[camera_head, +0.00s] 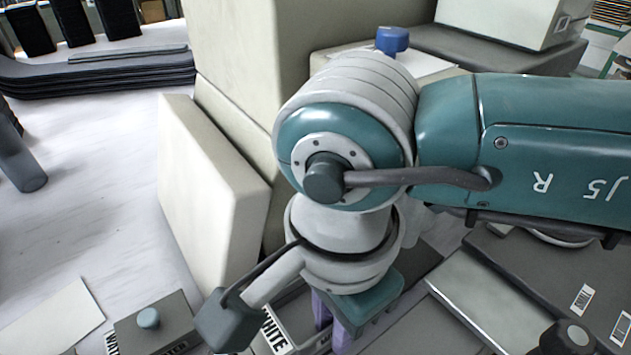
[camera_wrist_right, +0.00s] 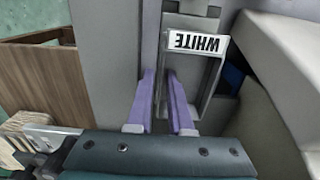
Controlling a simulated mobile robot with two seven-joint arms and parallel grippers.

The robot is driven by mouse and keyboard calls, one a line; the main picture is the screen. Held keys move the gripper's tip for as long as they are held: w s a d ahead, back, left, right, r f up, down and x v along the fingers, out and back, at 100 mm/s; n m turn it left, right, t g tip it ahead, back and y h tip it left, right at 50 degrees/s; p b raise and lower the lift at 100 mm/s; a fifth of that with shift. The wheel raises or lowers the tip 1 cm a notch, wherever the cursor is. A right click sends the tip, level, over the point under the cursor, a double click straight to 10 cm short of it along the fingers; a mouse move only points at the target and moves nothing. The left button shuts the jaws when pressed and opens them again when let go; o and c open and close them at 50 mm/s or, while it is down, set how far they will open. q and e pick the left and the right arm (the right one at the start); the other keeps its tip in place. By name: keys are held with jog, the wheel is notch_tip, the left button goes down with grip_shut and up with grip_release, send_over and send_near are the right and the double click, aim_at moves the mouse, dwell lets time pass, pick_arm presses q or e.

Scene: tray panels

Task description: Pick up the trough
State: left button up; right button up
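A grey open container with a white label reading WHITE (camera_wrist_right: 203,43) lies just beyond my right gripper in the right wrist view; I take it to be the trough, but cannot be sure. In the head view, its label (camera_head: 278,330) shows at the bottom, left of the fingers. In the head view, the right gripper (camera_head: 337,328) is partly hidden under my arm. My left gripper is not in view.
A grey box with a blue-grey knob (camera_head: 149,318) stands left of the labelled container. A tall cream block (camera_head: 212,185) rises behind. A dark grey panel (camera_head: 545,290) lies at the right. A wooden box (camera_wrist_right: 45,85) is at the wrist view's left. The pale surface at far left has free room.

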jog(key=shift+c, duration=0.4)
grip_shut()
dwell(0.9)
